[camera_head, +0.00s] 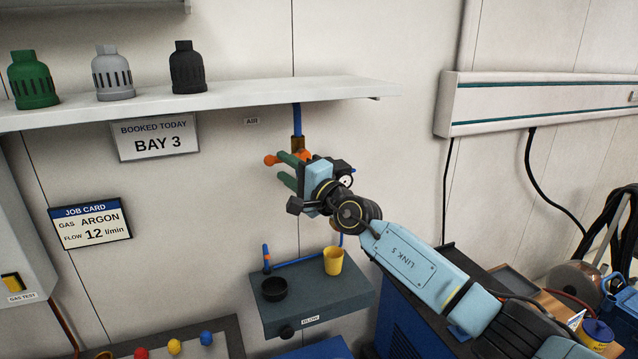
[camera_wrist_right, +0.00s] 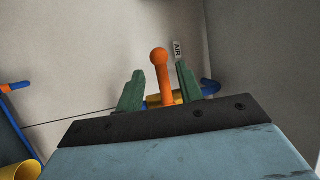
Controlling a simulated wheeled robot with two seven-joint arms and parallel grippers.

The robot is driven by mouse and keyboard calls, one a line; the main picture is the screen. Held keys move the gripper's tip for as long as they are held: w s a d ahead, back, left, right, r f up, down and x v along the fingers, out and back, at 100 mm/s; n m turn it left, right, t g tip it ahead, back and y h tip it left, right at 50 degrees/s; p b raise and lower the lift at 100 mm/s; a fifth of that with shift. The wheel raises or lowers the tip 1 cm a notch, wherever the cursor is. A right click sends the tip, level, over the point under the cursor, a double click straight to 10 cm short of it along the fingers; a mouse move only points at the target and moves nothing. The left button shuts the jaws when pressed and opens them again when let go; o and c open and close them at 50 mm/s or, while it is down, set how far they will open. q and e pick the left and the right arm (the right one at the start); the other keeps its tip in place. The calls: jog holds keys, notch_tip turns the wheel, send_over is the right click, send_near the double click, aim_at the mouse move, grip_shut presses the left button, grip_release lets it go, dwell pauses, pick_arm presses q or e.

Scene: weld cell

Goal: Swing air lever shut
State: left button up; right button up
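The air lever is an orange handle with a ball end (camera_head: 270,160). It sits at a brass valve (camera_head: 297,144) on a blue pipe under the shelf and sticks out sideways across the pipe. My right gripper (camera_head: 283,167) is at the lever, with its green fingers open. In the right wrist view the lever (camera_wrist_right: 163,75) stands between the two fingertips (camera_wrist_right: 161,85), with a visible gap on both sides. A small AIR label (camera_wrist_right: 177,50) is on the wall behind. Part of the valve is hidden behind my gripper. My left gripper is not in view.
A shelf (camera_head: 230,103) with several nozzle-like cups hangs above the valve. Below, a grey bench box (camera_head: 318,301) carries a yellow cup (camera_head: 333,261) and a black bowl (camera_head: 274,289). A round gauge (camera_head: 346,181) is close beside my wrist. Open wall lies to the left.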

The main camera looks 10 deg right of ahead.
jog(key=v, duration=0.9)
jog(key=shift+d, duration=0.2)
jog(key=shift+w, duration=0.15)
